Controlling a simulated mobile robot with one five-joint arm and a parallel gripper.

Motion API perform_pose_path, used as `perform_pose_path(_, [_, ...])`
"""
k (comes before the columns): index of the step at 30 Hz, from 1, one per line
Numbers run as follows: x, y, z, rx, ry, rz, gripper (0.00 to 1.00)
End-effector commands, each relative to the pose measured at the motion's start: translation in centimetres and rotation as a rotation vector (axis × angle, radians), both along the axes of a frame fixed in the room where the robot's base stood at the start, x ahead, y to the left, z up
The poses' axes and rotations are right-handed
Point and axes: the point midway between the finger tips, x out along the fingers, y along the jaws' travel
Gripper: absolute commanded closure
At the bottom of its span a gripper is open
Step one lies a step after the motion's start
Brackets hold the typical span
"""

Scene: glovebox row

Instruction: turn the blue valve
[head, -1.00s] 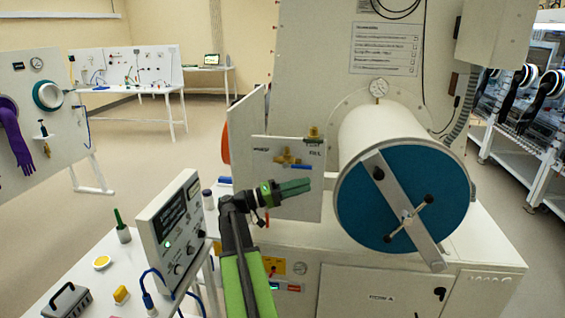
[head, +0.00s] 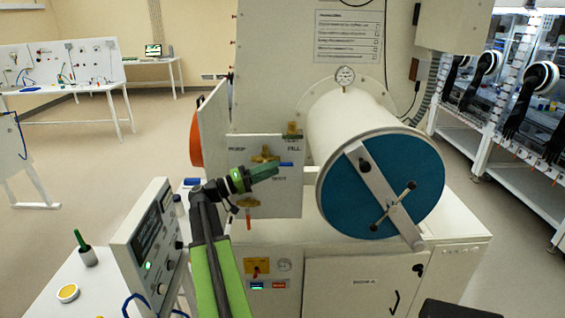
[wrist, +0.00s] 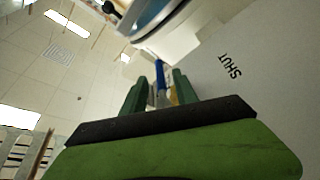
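The blue valve handle (head: 286,164) is a short, level bar on the white valve panel (head: 236,193), beside brass fittings (head: 264,155). In the head view my gripper (head: 272,172) is just in front of and slightly below it, pointing right. In the wrist view the blue handle (wrist: 160,72) shows beyond and between the two green fingers (wrist: 160,92). The fingers are apart, with a gap around the line of the handle. I cannot tell whether either finger touches it. The word SHUT stands on the panel to the right in the wrist view.
A large white cylinder with a blue round door (head: 350,205) and a crossbar stands close right of the panel. A grey control box (head: 150,240) is at the left, near my arm. A lever with an orange handle (head: 248,220) hangs below. Open floor lies at the left.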

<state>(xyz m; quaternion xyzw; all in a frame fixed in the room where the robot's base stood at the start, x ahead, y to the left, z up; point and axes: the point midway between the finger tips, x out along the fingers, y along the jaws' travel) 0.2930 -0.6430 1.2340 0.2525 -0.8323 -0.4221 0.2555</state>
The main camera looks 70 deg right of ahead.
Motion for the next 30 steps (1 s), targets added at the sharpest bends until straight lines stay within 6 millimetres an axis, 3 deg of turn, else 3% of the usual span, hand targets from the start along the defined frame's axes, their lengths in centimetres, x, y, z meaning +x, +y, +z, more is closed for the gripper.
perform_pose_path(6, [-2.8, -2.4, 1.0, -0.001, -0.001, -0.001, 0.65])
perform_pose_path(17, [-3.5, -3.1, 1.0, -0.001, 0.000, 0.002, 0.65])
perform_pose_path(26, [-3.4, -3.0, 1.0, 0.000, 0.000, 0.004, 1.00])
perform_pose_path(30, [-3.4, -3.0, 1.0, 0.000, 0.000, 0.004, 1.00])
